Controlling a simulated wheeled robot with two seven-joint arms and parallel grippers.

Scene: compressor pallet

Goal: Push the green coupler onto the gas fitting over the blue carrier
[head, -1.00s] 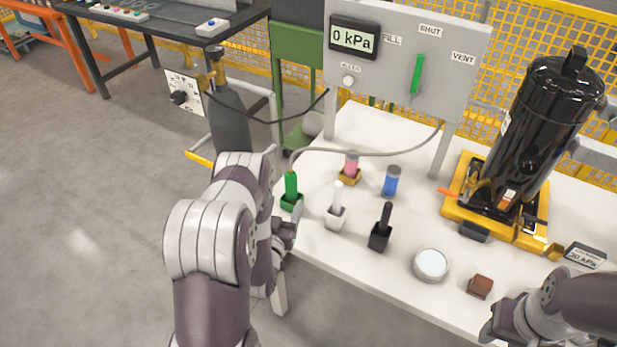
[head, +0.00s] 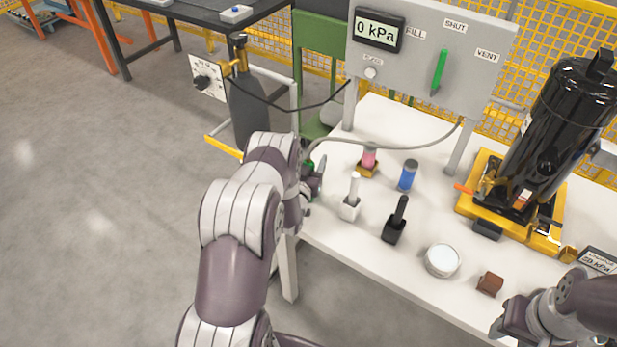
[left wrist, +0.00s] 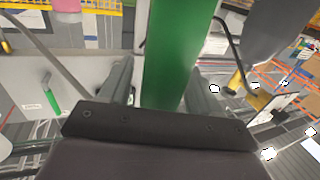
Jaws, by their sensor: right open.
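The green coupler (left wrist: 178,50) stands large between the two fingers of my left gripper (left wrist: 163,75) in the left wrist view. A gap shows between the coupler and the left-hand finger; the other finger overlaps the coupler's edge. In the head view my left gripper (head: 314,180) is at the table's left edge, and only a sliver of green (head: 308,168) shows behind it. A blue cylinder with a grey top (head: 408,176) stands on the table to the right. I cannot make out a gas fitting over a blue carrier. My right gripper (head: 503,327) is empty at the front right.
A white holder (head: 350,206), a black holder (head: 395,228), a pink-topped item (head: 368,160), a round tin (head: 442,260) and a brown block (head: 490,283) stand on the white table (head: 345,245). A grey hose (head: 430,142) arches behind. The black compressor (head: 562,130) sits on a yellow base.

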